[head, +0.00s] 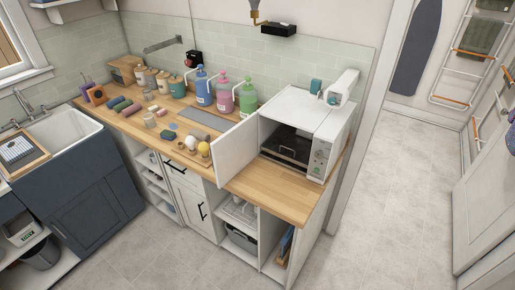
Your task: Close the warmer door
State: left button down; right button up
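The white warmer (308,122) stands at the right end of the wooden counter. Its white door (235,152) is open and swung out to the left, so the dark interior (288,146) shows. A control panel with a dial (320,155) is on the right of its front. Neither of my grippers shows in the head view.
Several pump bottles (223,92), jars and small items stand on the counter (262,190) left of the door. A sink (62,135) is at the far left. The grey tiled floor (385,220) is clear in front and to the right.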

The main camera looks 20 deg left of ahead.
aim_at(234, 150)
jog(key=j+z, duration=0.25)
jog(key=j, duration=0.35)
jog(key=k+j+z, duration=0.2)
jog(key=j, duration=0.4)
jog(key=j+z, duration=0.25)
jog(key=j, duration=0.4)
